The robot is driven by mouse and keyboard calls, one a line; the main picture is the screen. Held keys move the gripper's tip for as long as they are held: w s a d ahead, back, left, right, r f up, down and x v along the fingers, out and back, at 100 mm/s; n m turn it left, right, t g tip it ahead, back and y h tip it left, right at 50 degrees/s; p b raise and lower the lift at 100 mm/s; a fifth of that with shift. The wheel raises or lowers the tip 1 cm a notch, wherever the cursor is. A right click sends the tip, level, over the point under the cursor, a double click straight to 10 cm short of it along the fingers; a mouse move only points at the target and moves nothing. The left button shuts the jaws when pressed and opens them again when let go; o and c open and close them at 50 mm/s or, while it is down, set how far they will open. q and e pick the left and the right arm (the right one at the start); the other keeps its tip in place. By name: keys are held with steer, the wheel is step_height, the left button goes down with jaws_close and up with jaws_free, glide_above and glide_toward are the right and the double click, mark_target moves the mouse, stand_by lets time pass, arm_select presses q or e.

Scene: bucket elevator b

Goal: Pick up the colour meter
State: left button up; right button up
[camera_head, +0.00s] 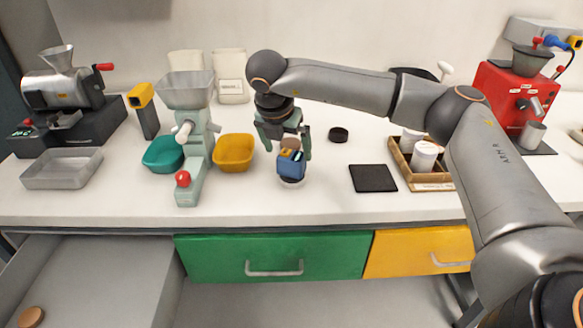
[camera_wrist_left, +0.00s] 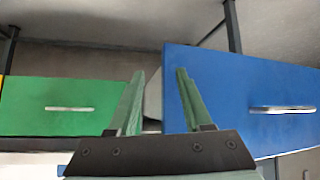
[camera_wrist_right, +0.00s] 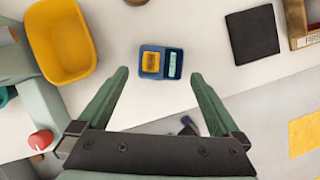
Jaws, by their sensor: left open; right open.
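A small blue device with a yellow panel and a pale display, which looks like the colour meter (camera_wrist_right: 172,64), stands on the white worktop. In the head view the blue meter (camera_head: 291,166) is below my right gripper (camera_head: 287,151), partly overlapped by it. In the right wrist view my right gripper (camera_wrist_right: 158,73) is open, with the meter centred between and just beyond its fingertips; no contact shows. My left gripper (camera_wrist_left: 160,72) is open and empty, in front of a green drawer (camera_wrist_left: 45,95) and a blue drawer (camera_wrist_left: 235,100).
A yellow bowl (camera_head: 233,153) and a pale green grinder (camera_head: 190,130) stand to the left. A black mat (camera_head: 373,178) and a wooden tray (camera_head: 434,186) lie to the right. A small black disc (camera_head: 338,134) is behind. An open drawer (camera_head: 85,280) juts out at front left.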

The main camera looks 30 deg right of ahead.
mark_target(291, 155)
steer(key=x, duration=0.5)
steer(key=shift+w+d+p, duration=0.1)
steer(key=shift+d+p, duration=0.2)
jaws_close()
stand_by(0.5)
